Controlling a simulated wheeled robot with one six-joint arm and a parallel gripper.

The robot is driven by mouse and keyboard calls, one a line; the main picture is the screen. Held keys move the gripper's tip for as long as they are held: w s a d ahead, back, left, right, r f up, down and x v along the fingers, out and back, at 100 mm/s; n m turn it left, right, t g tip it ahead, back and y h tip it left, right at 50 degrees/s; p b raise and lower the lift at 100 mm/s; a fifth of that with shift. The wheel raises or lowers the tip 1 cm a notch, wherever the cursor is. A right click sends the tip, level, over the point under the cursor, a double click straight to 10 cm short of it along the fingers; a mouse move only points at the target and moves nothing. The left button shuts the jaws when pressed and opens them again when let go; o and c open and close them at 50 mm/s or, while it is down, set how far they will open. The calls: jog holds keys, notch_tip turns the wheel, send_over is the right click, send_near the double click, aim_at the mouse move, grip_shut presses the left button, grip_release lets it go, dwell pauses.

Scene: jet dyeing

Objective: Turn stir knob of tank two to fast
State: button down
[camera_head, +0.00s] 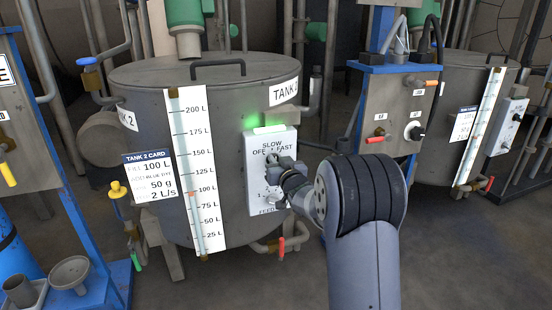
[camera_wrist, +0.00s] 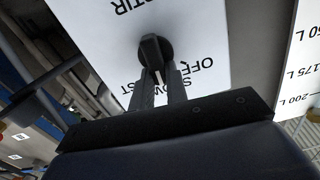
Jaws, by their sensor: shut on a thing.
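Tank two (camera_head: 150,85) is a grey vessel with a "TANK 2" label. Its white control panel (camera_head: 250,150) carries the words OFF, SLOW and FAST around the stir knob, with a second dial marking lower down. In the wrist view, turned upside down, the dark stir knob (camera_wrist: 154,50) sits on the white panel (camera_wrist: 95,35). Its white pointer mark points down, roughly toward SLOW, whose lettering is partly hidden by the fingers. My gripper (camera_wrist: 160,88) has one finger on each side of the knob's pointer end and is shut on it. In the head view my gripper (camera_head: 274,166) covers most of the knob.
A green lamp (camera_head: 268,129) glows atop the panel. The Tank 2 card (camera_head: 148,178) and level scale (camera_head: 197,170) are left of it. A red-handled valve (camera_head: 281,247) is below. A blue-framed control box (camera_head: 395,110) stands to the right.

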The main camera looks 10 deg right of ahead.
jog(key=shift+d+f+m+p, duration=0.15)
jog(key=shift+m+p, duration=0.6)
jog(key=shift+m, duration=0.75)
jog(key=shift+d+f+m+p, duration=0.1)
jog(key=shift+d+m+p, duration=0.15)
jog(key=shift+m+p, duration=0.85)
jog(key=shift+d+f+m+p, duration=0.1)
jog(key=shift+d+m+p, duration=0.2)
jog(key=shift+m, duration=1.6)
jog(key=shift+a, duration=0.1)
jog(key=c, duration=1.4)
grip_release()
jog(key=s+d+p, duration=0.1)
jog(key=s, duration=0.9)
jog(key=shift+s+d+p, duration=0.2)
jog(key=shift+s+p, duration=0.1)
jog(key=shift+p, duration=0.05)
